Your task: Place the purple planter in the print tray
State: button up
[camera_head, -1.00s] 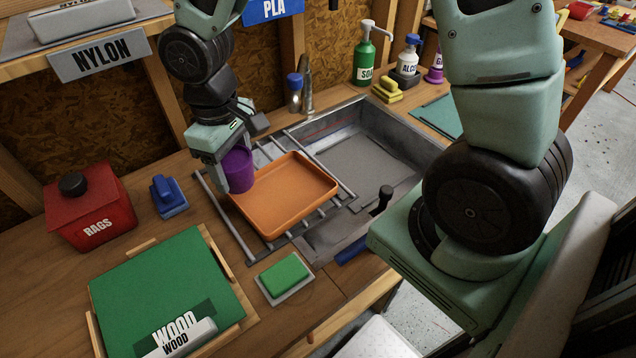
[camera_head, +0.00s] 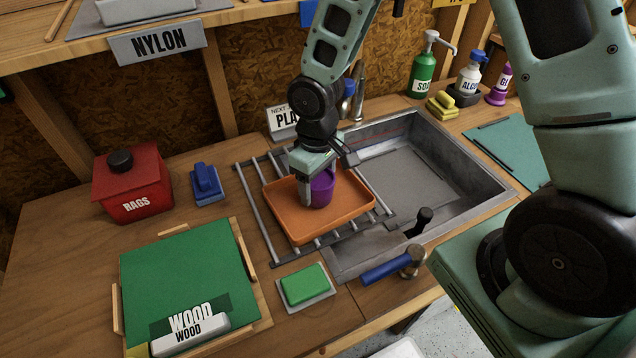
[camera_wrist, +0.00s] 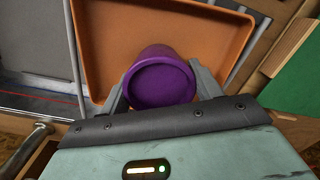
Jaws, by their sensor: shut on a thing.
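The purple planter (camera_head: 322,188) is between the fingers of my gripper (camera_head: 318,190), which is shut on it. It is over the orange print tray (camera_head: 350,213), in its back part. I cannot tell whether its base touches the tray floor. In the wrist view the planter (camera_wrist: 160,82) sits between both fingers (camera_wrist: 160,90), with the tray (camera_wrist: 122,38) beyond it. The tray rests on a metal rack across the left part of the sink.
A metal sink (camera_head: 440,190) lies right of the tray. A red rags bin (camera_head: 133,187) and blue brush (camera_head: 205,183) stand to the left. Bottles stand behind the sink.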

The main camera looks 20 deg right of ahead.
jog(key=shift+f, duration=0.4)
jog(key=shift+f, duration=0.15)
jog(key=o, duration=1)
jog(key=r, duration=1.2)
jog(key=shift+w+b, duration=0.3)
jog(key=s+a+r, duration=0.1)
jog(key=s+a, duration=0.1)
jog(key=s, duration=0.4)
jog(key=s+a+r+n, duration=0.1)
jog(key=s+a+r, duration=0.1)
jog(key=s, duration=0.4)
jog(key=s+a+r+n, duration=0.1)
jog(key=s+a+r, duration=0.1)
jog(key=s, duration=0.4)
jog(key=shift+s+r+t, duration=0.2)
jog(key=shift+s+t, duration=0.1)
jog(key=shift+s, duration=0.05)
